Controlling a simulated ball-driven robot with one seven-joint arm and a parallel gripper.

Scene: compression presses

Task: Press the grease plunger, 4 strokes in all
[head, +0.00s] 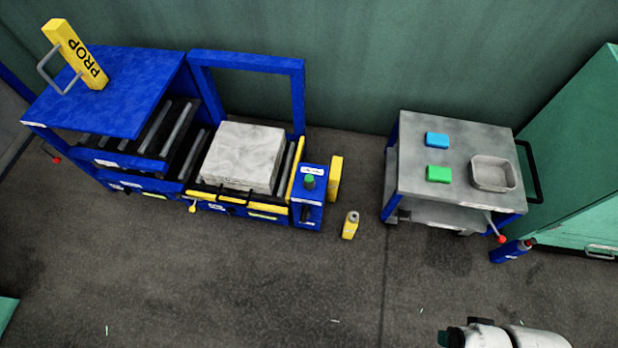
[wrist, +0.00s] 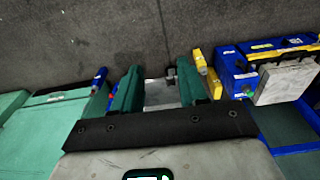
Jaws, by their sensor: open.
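No part is clearly marked as the grease plunger. Another candidate is the green knob (head: 309,182) on the blue box at the press's right end. My gripper (wrist: 158,74) is open, its two green fingers apart with nothing held. A light grey surface shows beyond them. In the head view my arm shows only at the bottom right, well away from both candidates.
The blue press (head: 246,63) holds a pale block (head: 243,154). The grey cart (head: 455,125) carries a blue block, a green block and a tray. A green cabinet (head: 570,190) bounds the right. The front floor is mostly clear.

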